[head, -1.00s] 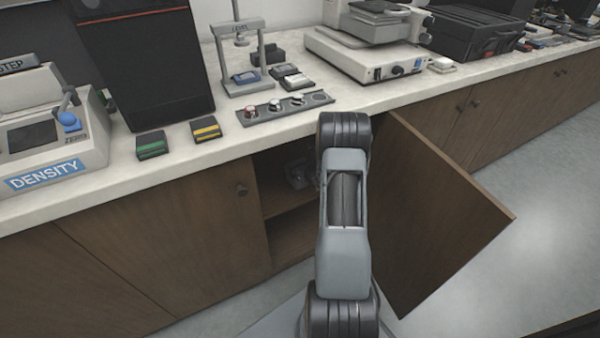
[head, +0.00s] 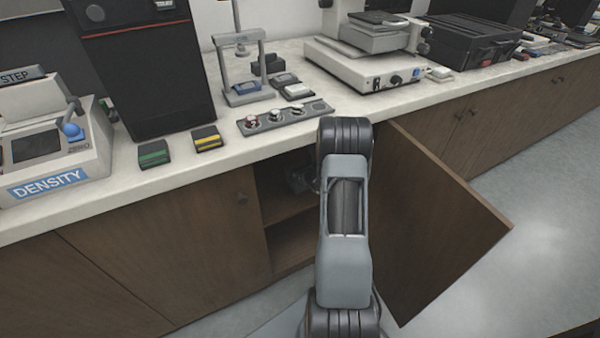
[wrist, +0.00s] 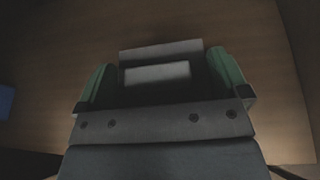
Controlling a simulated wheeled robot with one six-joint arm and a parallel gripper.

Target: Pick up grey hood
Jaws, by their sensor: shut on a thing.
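The grey hood (wrist: 160,50) shows in the wrist view as a grey box-like piece with a paler flat face. It sits between the two green fingers of my gripper (wrist: 165,80), which are shut on it. A brown wooden surface lies behind it. In the head view my arm reaches into the open cupboard under the counter. My gripper and the hood cannot be made out clearly there, as the arm and cupboard front hide most of the inside.
The open cupboard door (head: 440,225) stands just right of my arm. A shelf edge (head: 290,208) shows inside. The counter (head: 110,190) above carries a row of knobs (head: 285,116), a small press frame (head: 243,75) and several instruments. A blue patch (wrist: 6,102) shows at the wrist view's left edge.

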